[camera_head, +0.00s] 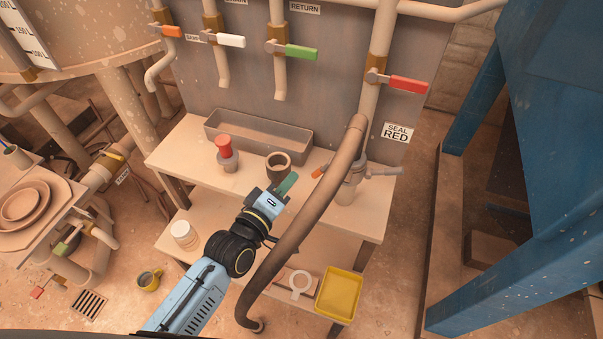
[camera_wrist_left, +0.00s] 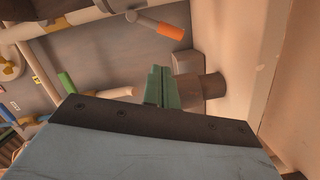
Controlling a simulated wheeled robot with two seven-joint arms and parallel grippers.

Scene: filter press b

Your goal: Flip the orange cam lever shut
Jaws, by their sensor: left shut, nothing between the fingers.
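The orange cam lever (camera_head: 318,172) sticks out to the left from a metal coupling (camera_head: 347,192) on the right part of the bench, partly hidden by the thick brown hose (camera_head: 318,192). A grey arm (camera_head: 384,171) sticks out on the coupling's right side. My left gripper (camera_head: 288,184) is shut and empty, left of the orange lever and apart from it, near a dark cup (camera_head: 278,165). My right gripper is not in view.
A grey tray (camera_head: 258,145) and a red-topped jar (camera_head: 226,155) stand on the bench (camera_head: 180,150). The hose arches across my gripper's right side. Wall valves have orange (camera_head: 172,31), white, green and red handles. A yellow tray (camera_head: 339,292) sits on the lower shelf.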

